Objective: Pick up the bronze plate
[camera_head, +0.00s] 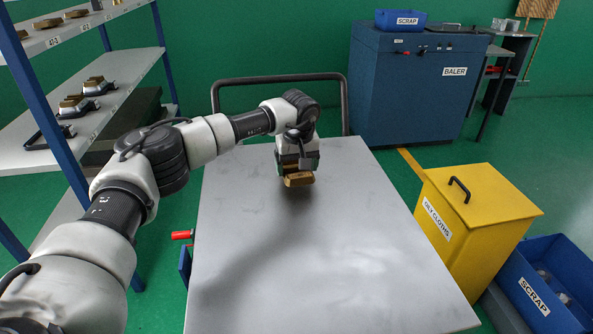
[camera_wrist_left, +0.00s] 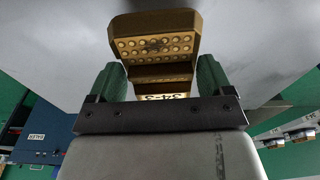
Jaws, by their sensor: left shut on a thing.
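My left gripper (camera_head: 297,165) is over the far part of the grey cart top. It is shut on the bronze plate (camera_head: 299,180), a small brown-gold block that shows below the fingers. In the left wrist view the bronze plate (camera_wrist_left: 157,45) sits between the two green finger pads of the gripper (camera_wrist_left: 158,84). Its face has rows of round studs, and a label reading "34-3" shows near the gripper base. A shadow lies on the cart top beneath it, and I see the plate held above the surface. My right gripper is not in view.
The grey cart top (camera_head: 330,270) is otherwise bare, with a dark handle rail (camera_head: 280,79) behind. A yellow oily-cloths bin (camera_head: 480,205) and a blue scrap bin (camera_head: 548,285) stand at right. A blue baler (camera_head: 410,85) stands at the back. Shelves (camera_head: 120,75) with bronze-topped parts are at left.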

